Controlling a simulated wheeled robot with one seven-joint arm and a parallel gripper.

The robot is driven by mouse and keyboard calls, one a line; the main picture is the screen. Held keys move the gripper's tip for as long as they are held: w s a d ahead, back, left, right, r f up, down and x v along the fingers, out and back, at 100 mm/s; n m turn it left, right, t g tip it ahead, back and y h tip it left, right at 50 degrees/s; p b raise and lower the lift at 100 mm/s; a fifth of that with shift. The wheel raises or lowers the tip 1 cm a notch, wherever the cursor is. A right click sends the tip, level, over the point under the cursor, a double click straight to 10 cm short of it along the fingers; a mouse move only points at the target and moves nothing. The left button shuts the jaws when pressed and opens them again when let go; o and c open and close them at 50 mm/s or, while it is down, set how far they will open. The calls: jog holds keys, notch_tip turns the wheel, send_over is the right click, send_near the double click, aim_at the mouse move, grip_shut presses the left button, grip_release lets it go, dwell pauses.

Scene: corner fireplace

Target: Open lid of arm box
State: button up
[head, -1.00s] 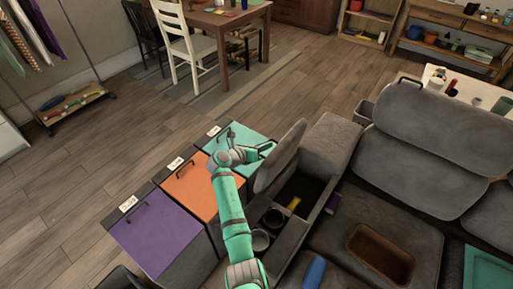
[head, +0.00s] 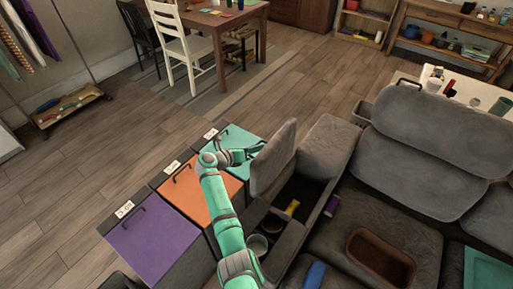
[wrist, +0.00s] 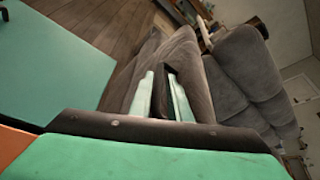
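The arm box (head: 290,232) is the dark open compartment in the grey sofa's armrest. Its grey padded lid (head: 273,162) stands raised, nearly upright, on the left side of the opening. My gripper (head: 257,149) is just left of the lid, by its outer face. In the wrist view, the two pale fingers (wrist: 161,97) are apart, with a dark strip visible between them and grey upholstery beyond. I cannot tell whether the fingers touch the lid. Inside the box, a yellow item (head: 292,207) and dark cups (head: 272,222) show.
Purple (head: 153,237), orange (head: 200,196) and teal (head: 240,143) lidded bins with black handles stand left of the sofa, under my arm. A brown tray (head: 381,257) lies on the seat. A purple can (head: 331,205) is beside the box. Open floor lies beyond the bins.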

jog(key=shift+s+a+r, duration=0.1)
jog(key=shift+a, duration=0.1)
jog(key=v, duration=1)
jog(key=shift+s+a, duration=0.15)
